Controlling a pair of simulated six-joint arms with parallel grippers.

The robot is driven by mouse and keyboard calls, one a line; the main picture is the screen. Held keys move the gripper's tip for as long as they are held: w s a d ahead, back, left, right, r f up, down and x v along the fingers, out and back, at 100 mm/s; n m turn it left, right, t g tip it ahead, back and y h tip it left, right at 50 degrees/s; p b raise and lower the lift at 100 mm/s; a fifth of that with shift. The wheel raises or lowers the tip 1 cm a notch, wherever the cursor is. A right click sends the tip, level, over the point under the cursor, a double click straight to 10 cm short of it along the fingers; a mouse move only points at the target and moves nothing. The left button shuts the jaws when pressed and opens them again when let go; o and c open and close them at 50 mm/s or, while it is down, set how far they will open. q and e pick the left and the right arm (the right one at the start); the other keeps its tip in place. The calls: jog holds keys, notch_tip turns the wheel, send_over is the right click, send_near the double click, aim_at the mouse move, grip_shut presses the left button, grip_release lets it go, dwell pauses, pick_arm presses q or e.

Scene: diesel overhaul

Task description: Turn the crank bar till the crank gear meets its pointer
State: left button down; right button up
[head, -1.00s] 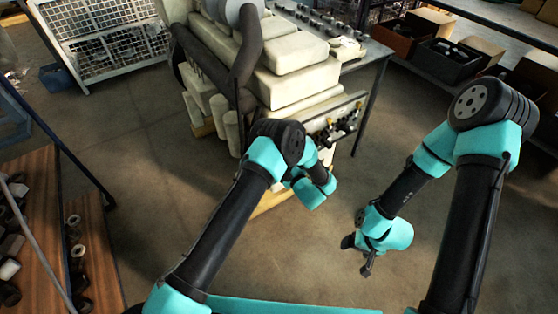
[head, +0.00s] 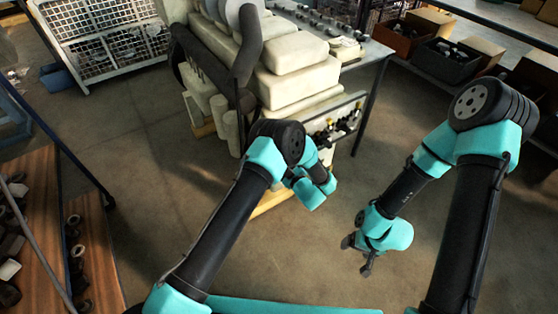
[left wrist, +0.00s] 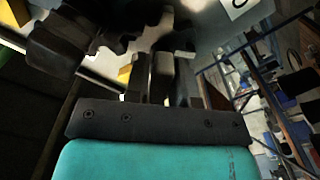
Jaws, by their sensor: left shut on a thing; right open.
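My left gripper (left wrist: 163,90) shows in the left wrist view, shut on a short greyish bar end, which I take to be the crank bar (left wrist: 163,68). Just beyond it is a dark toothed edge (left wrist: 112,42), likely the crank gear. A grey plate or disc (left wrist: 205,30) with a white marked label fills the upper right there. I cannot make out the pointer for sure. In the head view, my left gripper is hidden behind its own wrist by the engine (head: 297,85). My right gripper (head: 357,256) is open and empty above bare floor.
A bench (head: 372,55) with small parts stands behind the engine. Shelves with boxes (head: 447,62) are at the right. A white wire rack (head: 85,72) is at the back left. A wooden shelf (head: 92,235) with metal parts is at the left. The floor between is clear.

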pick_arm(q)
jog(key=shift+m, duration=1.8)
jog(key=shift+m, duration=1.8)
jog(key=c, duration=0.6)
grip_release()
jog(key=shift+c, duration=0.2)
jog(key=v, duration=0.7)
